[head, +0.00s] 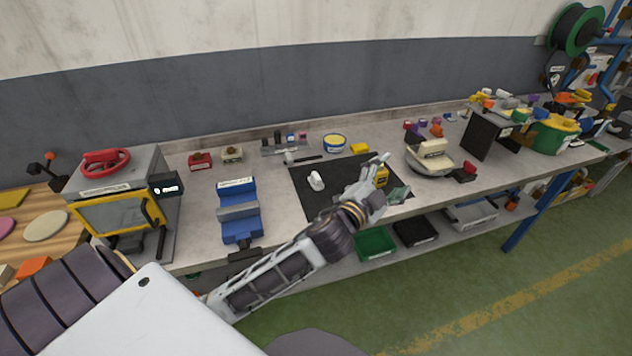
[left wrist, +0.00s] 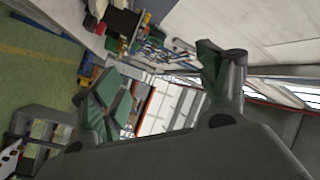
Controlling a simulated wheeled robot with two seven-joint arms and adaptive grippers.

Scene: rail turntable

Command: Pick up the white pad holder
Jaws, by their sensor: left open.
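A small white piece (head: 316,181), which looks like the white pad holder, stands on the black mat (head: 311,203) on the workbench. My left gripper (head: 391,177) is over the right part of the mat, to the right of the white piece and apart from it. Its fingers are spread. In the left wrist view the open left gripper (left wrist: 165,78) shows green finger pads with nothing held between them. The white piece cannot be made out in that view. A small yellow item (head: 381,176) shows between the fingers in the head view; I cannot tell its distance from them. My right gripper is not in view.
A blue vise-like fixture (head: 238,212) stands left of the mat, and a grey box with a yellow-framed door (head: 118,212) farther left. A beige rounded device (head: 431,157) and a dark upright panel (head: 486,135) stand to the right. Small items line the back of the bench.

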